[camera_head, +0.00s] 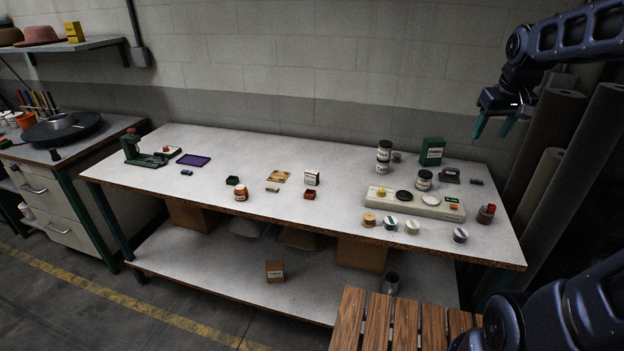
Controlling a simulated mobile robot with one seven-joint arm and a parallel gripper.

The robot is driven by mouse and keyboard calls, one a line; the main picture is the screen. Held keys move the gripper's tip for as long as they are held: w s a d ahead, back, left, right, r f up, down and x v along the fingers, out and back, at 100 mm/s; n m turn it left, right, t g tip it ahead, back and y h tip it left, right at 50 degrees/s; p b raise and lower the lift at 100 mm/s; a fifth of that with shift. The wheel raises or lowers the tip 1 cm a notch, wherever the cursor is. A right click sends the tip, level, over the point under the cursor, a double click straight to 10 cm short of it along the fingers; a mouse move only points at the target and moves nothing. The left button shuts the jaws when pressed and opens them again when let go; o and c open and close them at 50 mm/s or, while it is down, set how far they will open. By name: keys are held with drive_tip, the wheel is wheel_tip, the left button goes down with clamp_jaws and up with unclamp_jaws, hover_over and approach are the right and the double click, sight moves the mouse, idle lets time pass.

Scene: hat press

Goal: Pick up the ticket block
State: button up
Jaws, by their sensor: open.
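My gripper (493,126) is at the upper right, in front of the wall and above the right end of the table. Its green fingers point down, open, with nothing between them. I cannot tell for certain which item is the ticket block. A flat tan piece (278,176) lies near the table's middle, with a small pale block (272,189) in front of it. A white and red box (311,177) stands just right of the tan piece. All of these are far to the left of my gripper and apart from it.
The long grey table (340,211) carries a green press (143,153), a purple pad (193,160), jars (384,150), a green box (432,151) and a pale board (413,203) with spools in front. Tall rolls (546,140) stand at the right. A slatted wooden surface (400,325) is in front.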

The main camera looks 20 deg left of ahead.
drive_tip(key=w+a+n+g, duration=0.1)
drive_tip(key=w+a+n, duration=0.3)
drive_tip(key=w+a, duration=0.8)
drive_tip(key=n+g, duration=0.3)
drive_tip(key=n, duration=0.6)
hover_over(312, 172)
drive_tip(key=w+d, duration=0.1)
wheel_tip(312, 172, down, 29)
drive_tip(key=shift+r, duration=0.1)
drive_tip(key=shift+a+f, duration=0.2)
drive_tip(key=shift+f, duration=0.2)
wheel_tip(312, 172, down, 5)
drive_tip(key=shift+s+a+f, duration=0.1)
drive_tip(key=shift+f, duration=0.8)
drive_tip(key=shift+s+a+f, duration=0.15)
drive_tip(key=shift+f, duration=0.75)
drive_tip(key=shift+s+a+f, duration=0.1)
drive_tip(key=shift+f, duration=0.8)
drive_tip(key=c, duration=1.1)
drive_tip(key=shift+o, duration=0.2)
